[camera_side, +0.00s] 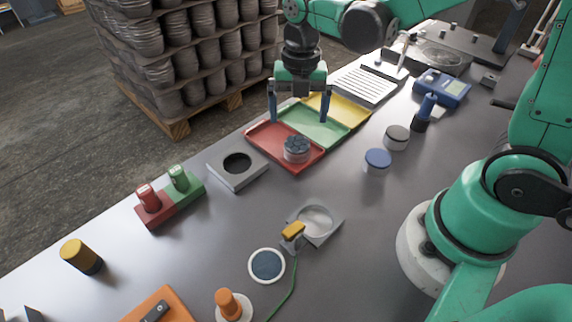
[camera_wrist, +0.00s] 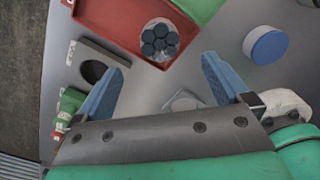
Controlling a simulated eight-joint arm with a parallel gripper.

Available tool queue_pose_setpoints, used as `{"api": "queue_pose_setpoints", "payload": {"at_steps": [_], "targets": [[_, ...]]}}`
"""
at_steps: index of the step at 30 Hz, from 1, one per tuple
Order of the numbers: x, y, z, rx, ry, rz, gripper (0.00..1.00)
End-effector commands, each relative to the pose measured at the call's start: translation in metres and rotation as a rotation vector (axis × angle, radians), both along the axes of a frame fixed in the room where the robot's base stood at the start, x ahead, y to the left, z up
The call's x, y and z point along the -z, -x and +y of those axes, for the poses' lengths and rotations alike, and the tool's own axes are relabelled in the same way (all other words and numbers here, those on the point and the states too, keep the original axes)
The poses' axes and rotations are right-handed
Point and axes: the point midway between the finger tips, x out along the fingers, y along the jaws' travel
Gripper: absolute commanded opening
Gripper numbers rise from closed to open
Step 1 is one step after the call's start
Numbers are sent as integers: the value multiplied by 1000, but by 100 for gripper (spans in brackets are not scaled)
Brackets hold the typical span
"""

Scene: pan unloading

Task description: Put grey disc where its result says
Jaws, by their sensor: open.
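A round grey piece with several dark round spots on top (camera_side: 297,149) lies in the red tray (camera_side: 262,131), near its right side; it also shows in the wrist view (camera_wrist: 160,40). A second round piece with a plain grey top (camera_side: 396,137) stands on the table to the right. I cannot tell from looks alone which is the grey disc. The green tray (camera_side: 331,137) and yellow tray (camera_side: 350,113) adjoin the red one and look empty where visible. My gripper (camera_side: 298,116) is open and empty above the trays, its fingers apart; its blue fingertips show in the wrist view (camera_wrist: 166,66).
A blue-topped disc (camera_side: 377,160) stands right of the trays. A grey block with a round hole (camera_side: 237,164), a red and green block with two knobs (camera_side: 170,199), a ring-shaped holder (camera_side: 318,221) and a blue meter (camera_side: 442,88) stand around. The middle table is fairly clear.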

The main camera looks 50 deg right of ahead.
Motion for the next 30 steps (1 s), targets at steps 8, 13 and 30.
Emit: {"api": "queue_pose_setpoints", "payload": {"at_steps": [8, 13, 30], "targets": [[-42, 0, 0, 0, 0, 0, 96], [-53, 0, 0, 7, -1, -2, 96], [-58, 35, -2, 1644, -375, -336, 96]]}}
